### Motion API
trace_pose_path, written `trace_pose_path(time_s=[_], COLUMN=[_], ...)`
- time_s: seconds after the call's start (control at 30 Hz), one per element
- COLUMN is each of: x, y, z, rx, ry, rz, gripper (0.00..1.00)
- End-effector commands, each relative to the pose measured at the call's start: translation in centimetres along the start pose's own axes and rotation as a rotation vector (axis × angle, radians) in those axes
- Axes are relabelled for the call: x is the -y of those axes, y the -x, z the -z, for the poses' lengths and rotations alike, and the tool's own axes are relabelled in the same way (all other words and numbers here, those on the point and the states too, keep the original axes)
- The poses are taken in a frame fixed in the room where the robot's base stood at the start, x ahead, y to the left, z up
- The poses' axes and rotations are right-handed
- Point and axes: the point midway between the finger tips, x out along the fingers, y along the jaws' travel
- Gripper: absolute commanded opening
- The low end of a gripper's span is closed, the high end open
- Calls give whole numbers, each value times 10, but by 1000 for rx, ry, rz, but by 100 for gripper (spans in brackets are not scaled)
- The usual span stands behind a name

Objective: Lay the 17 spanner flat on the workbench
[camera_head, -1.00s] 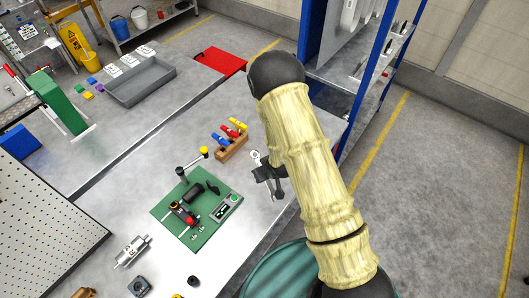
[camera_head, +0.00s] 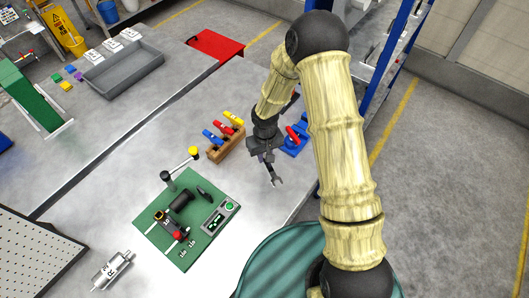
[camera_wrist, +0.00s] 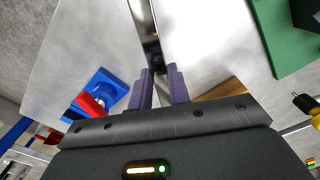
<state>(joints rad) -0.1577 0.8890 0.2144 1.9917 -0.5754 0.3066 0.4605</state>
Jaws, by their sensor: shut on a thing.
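The spanner (camera_head: 274,176) is a small grey metal tool with an open-ended jaw. It sticks out from my gripper (camera_head: 264,154), which is shut on it over the front right part of the workbench (camera_head: 120,205). The spanner points down and toward the viewer, tilted, its open jaw lowest. I cannot tell whether its tip touches the bench top. In the wrist view the two purple fingers (camera_wrist: 160,90) stand close together with a narrow dark and metallic strip between them. The size marking is not readable, and the gripped part is hidden.
A wooden block with coloured-handled tools (camera_head: 226,145) stands left of my gripper. A blue fixture with a red part (camera_head: 293,139) is close on the right. A green board with devices (camera_head: 188,218) lies to the lower left. Bare bench lies between the board and the spanner.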

Motion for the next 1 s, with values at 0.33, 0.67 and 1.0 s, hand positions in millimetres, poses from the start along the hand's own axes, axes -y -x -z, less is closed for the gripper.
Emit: trace_pose_path(time_s=[0.33, 0.67, 1.0], x=[1, 0, 1], y=[-5, -18, -51], z=[0, 0, -1], rx=[13, 13, 12], ry=[2, 1, 1], rz=[-1, 0, 0], gripper=[0, 0, 0])
